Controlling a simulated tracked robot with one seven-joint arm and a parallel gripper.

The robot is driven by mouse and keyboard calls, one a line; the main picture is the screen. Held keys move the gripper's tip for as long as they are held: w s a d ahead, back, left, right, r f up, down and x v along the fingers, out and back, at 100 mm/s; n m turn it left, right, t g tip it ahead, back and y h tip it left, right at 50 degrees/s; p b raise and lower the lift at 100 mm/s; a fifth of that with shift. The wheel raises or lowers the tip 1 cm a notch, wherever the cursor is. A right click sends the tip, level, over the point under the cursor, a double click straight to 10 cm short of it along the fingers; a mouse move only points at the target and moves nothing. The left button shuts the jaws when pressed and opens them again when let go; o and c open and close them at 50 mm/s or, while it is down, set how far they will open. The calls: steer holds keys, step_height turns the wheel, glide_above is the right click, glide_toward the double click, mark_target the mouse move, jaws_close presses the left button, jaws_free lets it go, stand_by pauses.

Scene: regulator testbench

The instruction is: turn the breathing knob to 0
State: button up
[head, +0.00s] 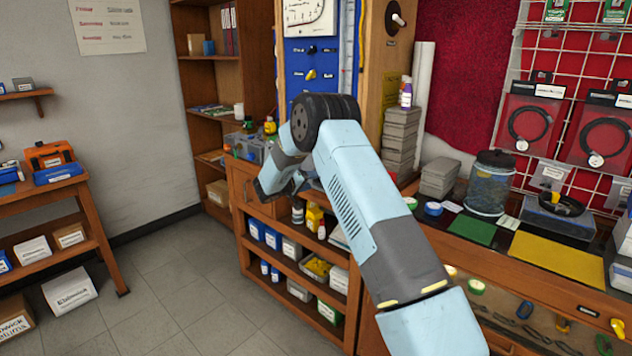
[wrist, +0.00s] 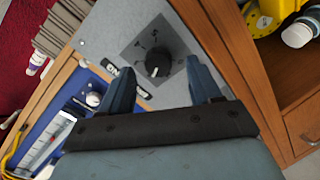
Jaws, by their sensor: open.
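The knob (wrist: 158,60) is black and round, on a dark square dial plate with light markings, set in a pale grey panel (wrist: 101,35). The markings are too small to read. My gripper (wrist: 158,68) is open in the wrist view. Its two blue-grey fingers stand left and right of the knob, which appears between them; I see no contact. In the head view my arm reaches toward the wooden bench, and the fingers and this knob cannot be made out there.
A blue panel (head: 311,60) with small controls stands behind my arm. Stacked grey boxes (head: 401,140) and a lidded jar (head: 491,182) stand right of my arm. In the wrist view, a yellow container (wrist: 265,14) is at the upper right, near wooden shelving.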

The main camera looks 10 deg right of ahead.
mark_target(318, 179)
steer(key=shift+x, duration=1.4)
steer(key=shift+d, duration=0.1)
steer(key=shift+c, duration=0.4)
steer(key=c, duration=0.9)
steer(key=shift+c, duration=0.3)
